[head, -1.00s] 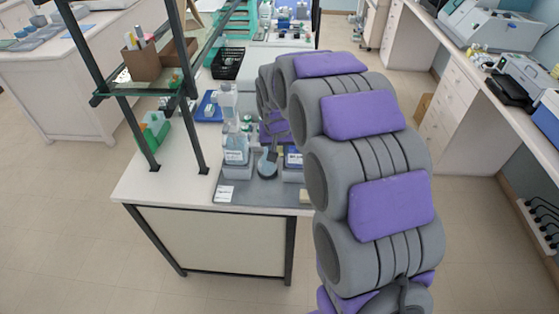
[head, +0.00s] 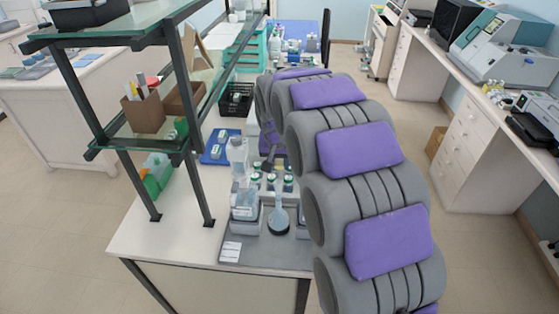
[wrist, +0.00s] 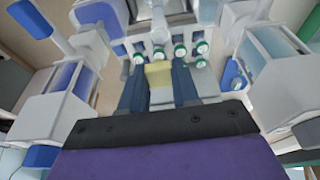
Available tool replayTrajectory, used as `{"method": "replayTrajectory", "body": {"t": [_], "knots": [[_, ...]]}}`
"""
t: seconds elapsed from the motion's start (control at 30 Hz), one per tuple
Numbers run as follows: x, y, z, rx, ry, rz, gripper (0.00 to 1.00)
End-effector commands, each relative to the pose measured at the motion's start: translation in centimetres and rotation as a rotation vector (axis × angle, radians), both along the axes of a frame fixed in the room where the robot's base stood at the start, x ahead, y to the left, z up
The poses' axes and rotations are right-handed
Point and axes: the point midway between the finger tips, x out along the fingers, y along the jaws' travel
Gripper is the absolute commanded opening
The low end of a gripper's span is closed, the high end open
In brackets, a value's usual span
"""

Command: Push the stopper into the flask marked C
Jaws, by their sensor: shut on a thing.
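A round-bottomed flask (head: 278,218) with blue-grey liquid stands near the front of the bench mat in the head view. I cannot read any letter on it, so I cannot tell whether it is flask C. My gripper (wrist: 158,88) shows in the wrist view with two dark blue fingers shut on a pale yellow block-like piece (wrist: 158,73), which looks like the stopper. In the head view my gripper (head: 270,155) is small and partly hidden by my arm, behind the flask and apart from it.
Several green-capped bottles (head: 288,184) stand behind the flask. A clear vessel (head: 244,204) stands close at its left. A white card (head: 230,252) lies on the grey mat (head: 262,252). A shelf frame (head: 196,185) rises at the left. A blue tray (head: 214,158) lies farther back.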

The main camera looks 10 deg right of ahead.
Motion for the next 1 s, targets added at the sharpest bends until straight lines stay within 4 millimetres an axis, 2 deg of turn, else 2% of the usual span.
{"method": "replayTrajectory", "body": {"t": [0.5,1.0], "knots": [[0.0,-0.1,-4.2,0.001,0.002,0.000,0.02],[0.0,0.0,-4.6,0.000,0.000,0.001,0.02]]}}
